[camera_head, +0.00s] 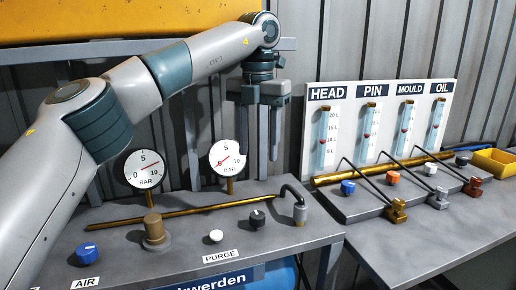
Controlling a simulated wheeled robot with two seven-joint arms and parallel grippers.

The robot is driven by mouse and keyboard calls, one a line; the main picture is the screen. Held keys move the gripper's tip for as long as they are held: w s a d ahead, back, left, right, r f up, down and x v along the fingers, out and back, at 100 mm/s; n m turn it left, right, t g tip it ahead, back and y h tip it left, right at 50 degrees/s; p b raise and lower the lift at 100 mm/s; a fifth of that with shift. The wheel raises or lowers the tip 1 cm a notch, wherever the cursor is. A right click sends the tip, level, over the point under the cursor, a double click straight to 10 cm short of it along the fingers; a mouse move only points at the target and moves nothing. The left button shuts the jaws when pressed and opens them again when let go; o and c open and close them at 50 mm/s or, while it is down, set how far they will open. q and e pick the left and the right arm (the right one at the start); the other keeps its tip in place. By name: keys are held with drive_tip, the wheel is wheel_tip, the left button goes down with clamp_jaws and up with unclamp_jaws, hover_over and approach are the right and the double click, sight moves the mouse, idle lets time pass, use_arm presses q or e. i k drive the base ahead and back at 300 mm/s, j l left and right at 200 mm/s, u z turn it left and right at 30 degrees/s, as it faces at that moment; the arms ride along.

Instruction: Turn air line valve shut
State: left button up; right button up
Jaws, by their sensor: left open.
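The blue knob (87,253), next to the label AIR (87,282), sits at the near left of the grey bench. I cannot tell from this view whether it is turned open or shut. My left gripper (269,157) is open and empty, with its fingers pointing down. It hangs over the back of the bench, right of the right gauge and well away from the blue knob. The left pressure gauge (145,169) and the right pressure gauge (227,158) stand on brass stems behind the knobs. My right gripper is out of view.
A brass fitting (155,232), a white knob (216,236) by the label PURGE, a black knob (257,219) and a dark bent pipe (297,205) stand on this bench. Levered valves (397,210) and a flow-meter panel (345,120) are at the right. A yellow bin (495,161) is far right.

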sight(88, 253)
drive_tip(key=k, duration=1.5)
